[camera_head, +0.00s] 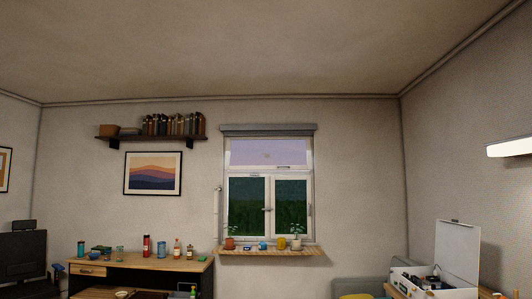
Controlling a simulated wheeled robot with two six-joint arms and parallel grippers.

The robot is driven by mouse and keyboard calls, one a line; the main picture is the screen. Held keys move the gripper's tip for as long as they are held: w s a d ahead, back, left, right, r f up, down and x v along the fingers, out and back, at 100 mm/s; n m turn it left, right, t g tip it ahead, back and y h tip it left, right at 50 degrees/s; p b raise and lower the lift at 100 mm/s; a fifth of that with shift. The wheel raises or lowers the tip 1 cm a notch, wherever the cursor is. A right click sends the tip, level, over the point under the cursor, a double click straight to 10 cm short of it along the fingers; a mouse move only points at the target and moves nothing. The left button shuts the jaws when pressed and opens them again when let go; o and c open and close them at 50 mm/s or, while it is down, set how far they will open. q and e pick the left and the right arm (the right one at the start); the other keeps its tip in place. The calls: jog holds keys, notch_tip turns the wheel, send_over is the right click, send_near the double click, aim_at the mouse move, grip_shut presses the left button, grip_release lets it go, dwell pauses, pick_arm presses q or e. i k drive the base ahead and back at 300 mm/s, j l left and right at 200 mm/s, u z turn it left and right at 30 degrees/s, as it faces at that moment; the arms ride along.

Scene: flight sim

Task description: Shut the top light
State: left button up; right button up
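From this far off I cannot tell how far the top light stands open. Below it are two taller panes with dark green outside. A thin white upright rod (216,214) runs down the wall left of the window. Neither of my grippers is in view.
A wooden sill (270,252) under the window holds pots and cups. A desk (148,265) with several bottles and jars stands at the left. A shelf (150,137) of books hangs above a picture.

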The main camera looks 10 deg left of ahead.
aim_at(308, 167)
jog(key=i+u, duration=0.15)
jog(key=i, duration=3.05)
jog(key=i+z, duration=0.1)
jog(key=i, duration=1.35)
jog(key=i+j, duration=0.2)
jog(key=i, duration=1.25)
